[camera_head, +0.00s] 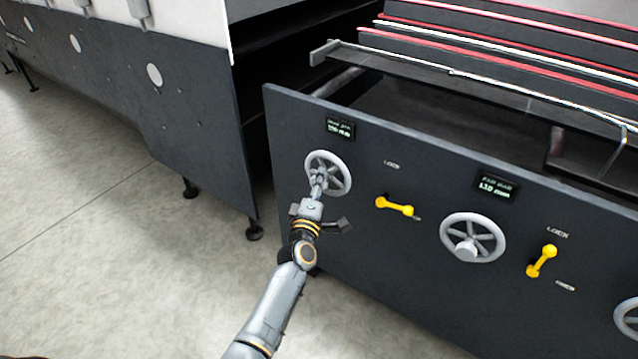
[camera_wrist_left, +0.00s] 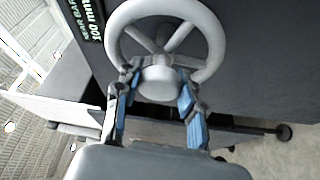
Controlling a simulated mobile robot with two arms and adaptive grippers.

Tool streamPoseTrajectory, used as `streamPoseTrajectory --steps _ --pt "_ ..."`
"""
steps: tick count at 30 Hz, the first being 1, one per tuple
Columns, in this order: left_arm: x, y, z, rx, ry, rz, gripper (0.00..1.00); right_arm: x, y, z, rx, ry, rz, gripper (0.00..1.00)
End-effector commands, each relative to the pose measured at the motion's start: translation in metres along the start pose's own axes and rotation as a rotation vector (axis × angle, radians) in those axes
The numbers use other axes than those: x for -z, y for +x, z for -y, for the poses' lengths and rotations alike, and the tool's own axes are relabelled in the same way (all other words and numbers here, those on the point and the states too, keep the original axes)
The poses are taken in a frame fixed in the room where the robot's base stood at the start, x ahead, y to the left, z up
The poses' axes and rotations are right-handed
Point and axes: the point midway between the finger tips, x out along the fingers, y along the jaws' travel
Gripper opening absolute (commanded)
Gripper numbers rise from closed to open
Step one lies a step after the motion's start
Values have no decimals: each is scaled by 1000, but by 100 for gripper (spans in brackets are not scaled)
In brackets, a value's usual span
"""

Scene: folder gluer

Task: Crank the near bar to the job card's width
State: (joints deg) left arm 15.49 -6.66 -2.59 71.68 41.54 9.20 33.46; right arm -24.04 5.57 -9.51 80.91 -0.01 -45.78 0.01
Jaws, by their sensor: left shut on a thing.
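The near bar's grey spoked handwheel (camera_head: 340,168) is on the dark front panel at left. It fills the top of the left wrist view (camera_wrist_left: 214,40). My left gripper (camera_head: 318,186) is shut on its crank knob (camera_wrist_left: 160,84), at the wheel's lower side, with one blue-padded finger on each side. The near bar display (camera_head: 340,129) is above the wheel. In the left wrist view the display (camera_wrist_left: 91,22) reads about 100 mm. A yellow lock lever (camera_head: 396,207) lies nearly level right of the wheel. No job card shows. My right gripper is out of view.
A second handwheel (camera_head: 485,231), with a far bar display (camera_head: 496,187) and a more upright yellow lever (camera_head: 541,261), is to the right. Another wheel (camera_head: 627,318) is cut off at the right edge. A dark machine (camera_head: 180,120) stands at left. The floor in front is clear.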

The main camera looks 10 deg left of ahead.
Motion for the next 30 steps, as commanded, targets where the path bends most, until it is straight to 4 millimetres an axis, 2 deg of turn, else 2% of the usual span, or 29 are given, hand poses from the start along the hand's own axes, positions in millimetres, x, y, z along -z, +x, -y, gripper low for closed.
streamPoseTrajectory --steps 2,3,6,15,19,23,30 --pt "1 0 0 0 0 -1 0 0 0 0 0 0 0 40" --pt "1 0 0 0 0 -1 46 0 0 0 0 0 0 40" --pt "0 0 0 0 1 -1 63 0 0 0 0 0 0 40" --pt "0 -1 0 0 1 0 63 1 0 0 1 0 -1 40" --pt "0 -9 1 1 0 0 63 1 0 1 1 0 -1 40" --pt "0 -30 1 1 -2 -2 63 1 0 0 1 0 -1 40" --pt "0 -81 2 2 1 0 63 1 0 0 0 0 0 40"
